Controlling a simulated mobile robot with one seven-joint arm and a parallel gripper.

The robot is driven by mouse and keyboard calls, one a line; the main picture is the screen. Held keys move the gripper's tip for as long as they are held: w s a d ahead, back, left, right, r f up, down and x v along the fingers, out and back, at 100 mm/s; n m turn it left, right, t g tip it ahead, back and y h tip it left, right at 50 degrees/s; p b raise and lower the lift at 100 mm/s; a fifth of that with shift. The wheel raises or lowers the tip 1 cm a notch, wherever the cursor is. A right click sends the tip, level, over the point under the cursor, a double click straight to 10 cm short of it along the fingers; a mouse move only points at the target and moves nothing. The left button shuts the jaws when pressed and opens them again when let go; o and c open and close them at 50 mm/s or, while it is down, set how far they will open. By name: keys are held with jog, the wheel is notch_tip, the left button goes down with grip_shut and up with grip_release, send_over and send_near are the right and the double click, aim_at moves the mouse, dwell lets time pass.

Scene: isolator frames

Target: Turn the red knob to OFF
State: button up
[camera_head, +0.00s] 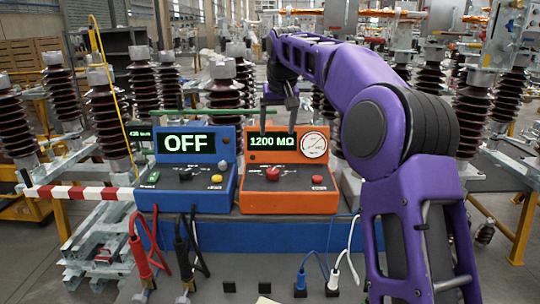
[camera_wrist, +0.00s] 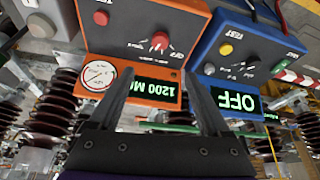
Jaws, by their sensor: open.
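The red knob (camera_head: 272,173) is on the sloped top panel of the orange box (camera_head: 245,203), below its display (camera_head: 273,143) reading 1200 MΩ. In the wrist view, which is upside down, the red knob (camera_wrist: 159,41) lies beyond the fingertips and between their lines.
A round red button (camera_head: 317,180) and a dial gauge (camera_head: 314,145) are also on the orange box. A blue box (camera_head: 163,200) stands close at left, its display (camera_head: 185,143) reading OFF. Red and black clamp cables hang in front. Insulators (camera_head: 60,92) crowd behind.

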aim_at(273, 171)
jog(key=x, duration=1.7)
jog(key=shift+f, duration=0.45)
grip_shut()
